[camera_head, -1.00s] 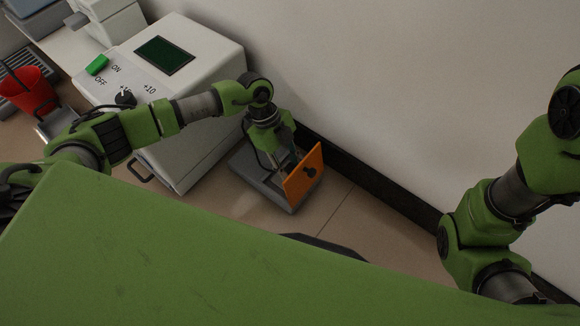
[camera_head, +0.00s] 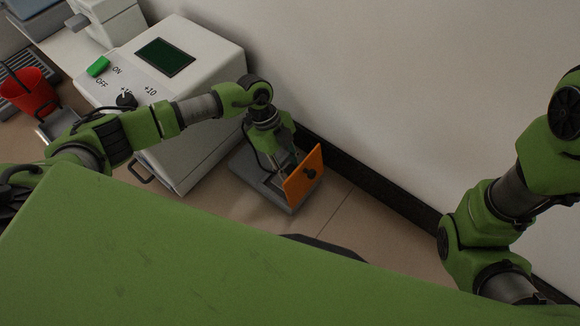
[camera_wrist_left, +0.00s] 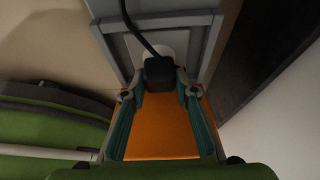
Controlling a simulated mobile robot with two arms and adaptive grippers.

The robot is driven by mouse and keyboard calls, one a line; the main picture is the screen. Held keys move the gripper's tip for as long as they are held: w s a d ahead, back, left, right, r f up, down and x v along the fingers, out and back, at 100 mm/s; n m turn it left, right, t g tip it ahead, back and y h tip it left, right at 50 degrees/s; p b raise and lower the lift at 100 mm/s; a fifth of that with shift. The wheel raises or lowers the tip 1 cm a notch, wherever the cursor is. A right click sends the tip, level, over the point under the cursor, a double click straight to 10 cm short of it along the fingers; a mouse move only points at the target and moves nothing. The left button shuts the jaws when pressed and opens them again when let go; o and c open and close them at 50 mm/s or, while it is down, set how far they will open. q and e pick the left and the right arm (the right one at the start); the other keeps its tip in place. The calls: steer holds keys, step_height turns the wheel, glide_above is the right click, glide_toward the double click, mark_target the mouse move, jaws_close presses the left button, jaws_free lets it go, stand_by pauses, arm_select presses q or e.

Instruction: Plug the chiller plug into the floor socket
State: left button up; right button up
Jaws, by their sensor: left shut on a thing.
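The chiller plug (camera_wrist_left: 160,72) is a black block with a black cable, held between the fingertips of my left gripper (camera_wrist_left: 162,92) in the left wrist view. The floor socket is a grey frame (camera_head: 247,172) on the floor beside the chiller, with an upright orange lid (camera_head: 303,174). My left gripper (camera_head: 275,163) reaches down over the frame, behind the lid. In the left wrist view a pale round socket face (camera_wrist_left: 150,49) shows just beyond the plug, partly hidden by it. Whether the plug's pins are in it cannot be seen. My right gripper is out of view.
The white chiller (camera_head: 200,130) with its green screen (camera_head: 165,57) stands left of the socket. The wall with a dark skirting (camera_head: 370,180) runs close on the right. A red bucket (camera_head: 28,92) stands at the far left. Bare floor (camera_head: 335,220) lies in front of the socket.

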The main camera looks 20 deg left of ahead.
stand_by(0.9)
arm_select(q)
steer(key=shift+p, duration=0.65)
stand_by(0.4)
steer(key=shift+p, duration=0.5)
steer(key=shift+f, duration=0.55)
steer(key=o, duration=1.3)
steer(key=v, duration=1.2)
